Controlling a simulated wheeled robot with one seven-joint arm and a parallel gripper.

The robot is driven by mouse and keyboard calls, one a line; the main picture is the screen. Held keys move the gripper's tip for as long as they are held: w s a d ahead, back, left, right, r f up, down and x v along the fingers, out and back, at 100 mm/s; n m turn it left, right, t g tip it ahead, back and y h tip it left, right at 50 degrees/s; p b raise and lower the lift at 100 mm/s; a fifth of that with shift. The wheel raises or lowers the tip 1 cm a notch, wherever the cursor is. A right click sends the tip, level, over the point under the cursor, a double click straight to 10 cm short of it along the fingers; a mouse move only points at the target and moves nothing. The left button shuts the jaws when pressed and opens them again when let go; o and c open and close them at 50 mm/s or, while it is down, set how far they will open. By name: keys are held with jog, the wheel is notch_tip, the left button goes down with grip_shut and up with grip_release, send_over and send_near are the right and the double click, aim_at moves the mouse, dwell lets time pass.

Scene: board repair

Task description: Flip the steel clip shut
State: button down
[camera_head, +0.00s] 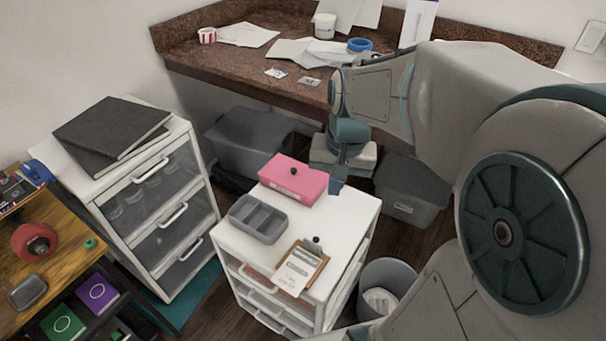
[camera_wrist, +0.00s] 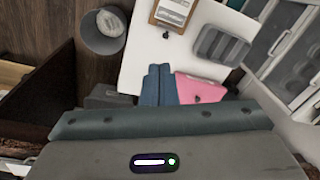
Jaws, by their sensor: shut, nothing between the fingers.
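A brown clipboard (camera_head: 319,257) with white paper lies on top of the white drawer unit (camera_head: 345,215), near its front. A small dark knob-like part stands at its upper edge, probably at the clip (camera_head: 316,239); it is too small to tell how the clip sits. The clipboard also shows at the top of the wrist view (camera_wrist: 155,14), with the dark part (camera_wrist: 166,35) below it. My gripper (camera_head: 337,186) is shut and empty above the back of the unit, right of the pink box. Its blue-grey fingers (camera_wrist: 159,68) are together in the wrist view, apart from the clipboard.
The pink box (camera_head: 290,180) with a dark knob and a grey compartment tray (camera_head: 244,216) share the unit's top. A grey bin (camera_head: 398,275) stands on the floor to the right. White space lies between gripper and clipboard. A second drawer unit (camera_head: 118,205) stands left.

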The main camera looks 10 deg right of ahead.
aim_at(314, 243)
jog(key=w+d+f+m+g+y+b, duration=0.1)
jog(key=w+d+f+m+b, duration=0.2)
jog(key=f, duration=0.5)
jog(key=w+d+f+m+g+y+b, duration=0.1)
jog(key=w+d+f+m+b, duration=0.2)
jog(key=w+f+b, duration=0.2)
jog(key=w+f, duration=0.3)
jog(key=shift+w+d+f+m+g, duration=0.2)
jog(key=shift+w+f+m+g, duration=0.1)
jog(key=shift+g, duration=0.1)
jog(key=b+x, duration=0.3)
jog(key=x, duration=0.7)
jog(key=shift+f, duration=0.15)
jog(key=s+a, duration=0.2)
jog(key=shift+a, duration=0.35)
jog(key=shift+s+a, duration=0.2)
jog(key=shift+a, duration=0.1)
jog(key=shift+w+r, duration=0.1)
jog(key=shift+r, duration=0.15)
